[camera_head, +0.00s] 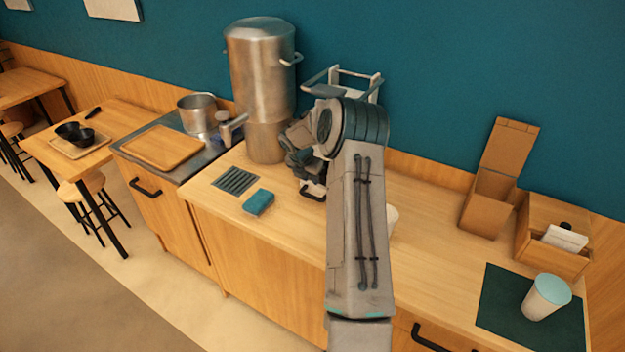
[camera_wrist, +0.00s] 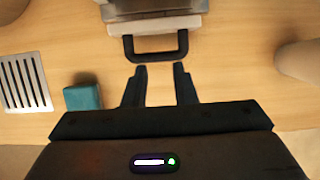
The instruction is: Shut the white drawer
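The white drawer (camera_wrist: 152,27) shows at the top of the wrist view, at the base of a grey metallic unit. Its black U-shaped handle (camera_wrist: 155,55) points toward my gripper. My gripper (camera_wrist: 160,68) is open and empty, with its two black fingers just short of the handle's bar. I cannot tell whether a fingertip touches it. In the head view my arm covers most of the drawer; part of the dark handle (camera_head: 313,194) shows below my gripper. How far the drawer is pulled out is unclear.
A blue sponge (camera_head: 258,202) and a slotted drain plate (camera_head: 236,180) lie left of my gripper on the counter. A tall steel dispenser (camera_head: 262,80) stands behind them. A pale cup (camera_wrist: 298,62) is to the right in the wrist view. Counter beside the handle is clear.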

